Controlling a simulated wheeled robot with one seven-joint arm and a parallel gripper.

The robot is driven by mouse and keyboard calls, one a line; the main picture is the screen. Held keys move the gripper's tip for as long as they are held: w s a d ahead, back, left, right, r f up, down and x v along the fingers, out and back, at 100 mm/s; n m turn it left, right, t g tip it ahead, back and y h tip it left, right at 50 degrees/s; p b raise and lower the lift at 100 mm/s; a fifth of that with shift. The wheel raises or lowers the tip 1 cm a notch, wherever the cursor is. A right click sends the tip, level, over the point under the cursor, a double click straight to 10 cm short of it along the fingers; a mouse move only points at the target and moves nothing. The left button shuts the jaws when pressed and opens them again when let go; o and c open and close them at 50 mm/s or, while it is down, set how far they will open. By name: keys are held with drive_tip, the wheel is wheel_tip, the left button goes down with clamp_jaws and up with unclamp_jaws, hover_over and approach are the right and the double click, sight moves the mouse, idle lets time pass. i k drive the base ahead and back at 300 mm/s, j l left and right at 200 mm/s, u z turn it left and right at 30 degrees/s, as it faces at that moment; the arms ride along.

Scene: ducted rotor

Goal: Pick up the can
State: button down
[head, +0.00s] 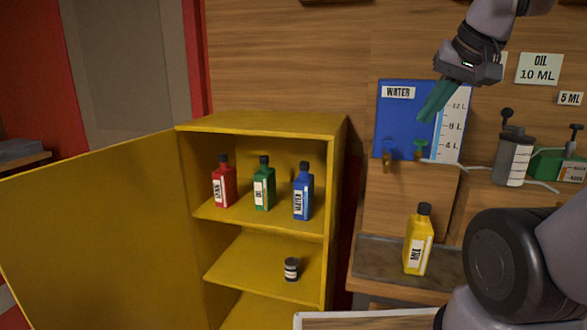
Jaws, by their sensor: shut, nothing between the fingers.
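A small dark can (291,269) with a pale label band stands on the middle shelf of the open yellow cabinet (262,121), toward its right side. It looks upright, and nothing stands close to it on that shelf. My gripper (430,114) is high at the upper right, in front of the blue water tank, with its teal fingers closed together and empty. It points down and left, well above and to the right of the can, and apart from it.
Red (223,182), green (263,184) and blue (302,191) bottles stand on the shelf above the can. The cabinet door (95,240) is swung open left. A yellow bottle (418,240) stands on the counter. The water tank (400,120) has taps. The shelf around the can is clear.

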sight(419, 237)
drive_tip(key=j+z, duration=0.25)
drive_tip(key=z, duration=0.15)
drive_tip(key=k+j+z, duration=0.1)
drive_tip(key=j+z, duration=0.2)
drive_tip(key=z, duration=0.15)
drive_tip(key=k+j+z, duration=0.1)
drive_tip(key=j, duration=0.35)
drive_tip(key=k+j+z, duration=0.1)
drive_tip(key=j, duration=0.3)
drive_tip(key=k+j, duration=0.15)
drive_tip(key=j, duration=0.25)
drive_tip(key=k+j+z, duration=0.15)
drive_tip(key=j, duration=0.25)
drive_tip(key=i+j, duration=0.2)
drive_tip(key=j, duration=0.15)
